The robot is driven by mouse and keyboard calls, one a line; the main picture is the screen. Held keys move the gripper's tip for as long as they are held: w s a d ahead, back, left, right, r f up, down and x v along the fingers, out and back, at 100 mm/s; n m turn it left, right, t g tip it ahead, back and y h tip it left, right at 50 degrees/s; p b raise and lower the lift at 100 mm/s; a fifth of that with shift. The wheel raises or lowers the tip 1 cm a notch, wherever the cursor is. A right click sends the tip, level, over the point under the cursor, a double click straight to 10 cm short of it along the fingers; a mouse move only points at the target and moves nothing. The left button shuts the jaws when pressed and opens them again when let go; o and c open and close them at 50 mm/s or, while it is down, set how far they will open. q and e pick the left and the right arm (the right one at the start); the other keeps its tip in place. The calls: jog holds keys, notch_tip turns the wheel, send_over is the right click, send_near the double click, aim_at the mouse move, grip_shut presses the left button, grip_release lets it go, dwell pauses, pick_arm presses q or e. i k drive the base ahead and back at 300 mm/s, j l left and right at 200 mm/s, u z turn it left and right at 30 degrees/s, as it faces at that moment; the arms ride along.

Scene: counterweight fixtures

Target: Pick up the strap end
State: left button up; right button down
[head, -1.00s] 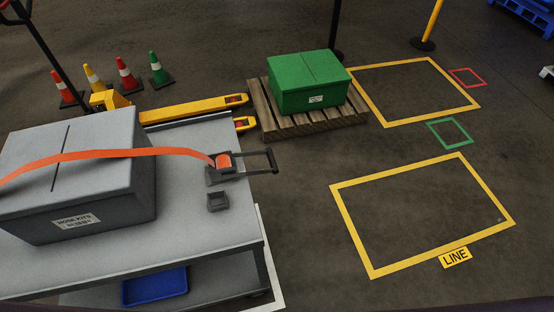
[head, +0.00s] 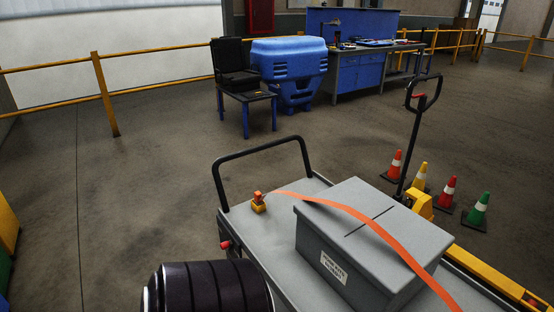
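An orange strap (head: 350,211) runs over the grey lidded box (head: 345,265) on the cart. Its left end comes down toward a small orange and yellow fitting (head: 258,203) on the cart top, near the handle. At this size I cannot tell whether the strap is fastened to the fitting. The strap's other end runs out of the picture at the bottom right. A black ribbed part of my own arm shows at the bottom. Neither of my grippers is in view.
The cart (head: 268,240) has a black push handle (head: 262,150) at its left end. A yellow pallet jack (head: 420,204) and several cones (head: 447,193) stand to its right.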

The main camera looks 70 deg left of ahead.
aim_at(257, 195)
jog(key=u, duration=2.35)
